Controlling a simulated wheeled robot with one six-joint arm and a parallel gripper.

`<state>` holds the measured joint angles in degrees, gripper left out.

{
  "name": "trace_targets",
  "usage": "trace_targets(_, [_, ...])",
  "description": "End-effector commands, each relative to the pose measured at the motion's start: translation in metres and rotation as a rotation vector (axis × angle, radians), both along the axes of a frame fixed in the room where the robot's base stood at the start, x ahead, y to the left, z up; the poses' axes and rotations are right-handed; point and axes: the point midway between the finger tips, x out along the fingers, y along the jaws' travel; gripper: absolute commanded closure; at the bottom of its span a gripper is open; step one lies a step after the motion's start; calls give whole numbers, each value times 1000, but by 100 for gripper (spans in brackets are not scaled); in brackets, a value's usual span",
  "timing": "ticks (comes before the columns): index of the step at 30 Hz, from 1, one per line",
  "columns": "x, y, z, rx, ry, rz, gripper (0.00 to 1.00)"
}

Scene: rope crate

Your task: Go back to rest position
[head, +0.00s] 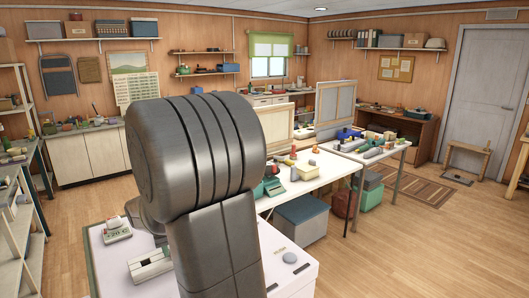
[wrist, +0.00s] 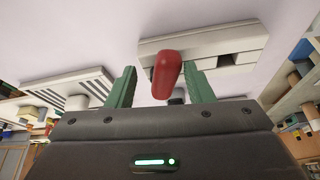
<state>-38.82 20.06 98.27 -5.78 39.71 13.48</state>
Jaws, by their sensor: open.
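My gripper (wrist: 159,72) shows in the wrist view with its two green fingers spread apart. A red rounded piece (wrist: 167,75) shows between the fingers. A clear gap lies between it and the left finger. It looks close to the right finger, and I cannot tell whether they touch. My gripper is hidden behind my own dark arm in the head view.
A white-topped table (head: 289,266) stands close in front, with a small white device (head: 117,229) and a white slotted block (head: 150,264) at its left. Another white table (head: 325,170) with tools stands behind. Wooden floor (head: 420,240) is open at right.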

Motion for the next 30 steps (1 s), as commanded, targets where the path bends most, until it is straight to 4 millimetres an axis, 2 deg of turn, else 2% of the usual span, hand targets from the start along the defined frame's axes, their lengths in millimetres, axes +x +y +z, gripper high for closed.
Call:
trace_targets(20, [1,-3,1,0,-1,54,53])
trace_targets(30, [2,-18,19,14,-21,28,53])
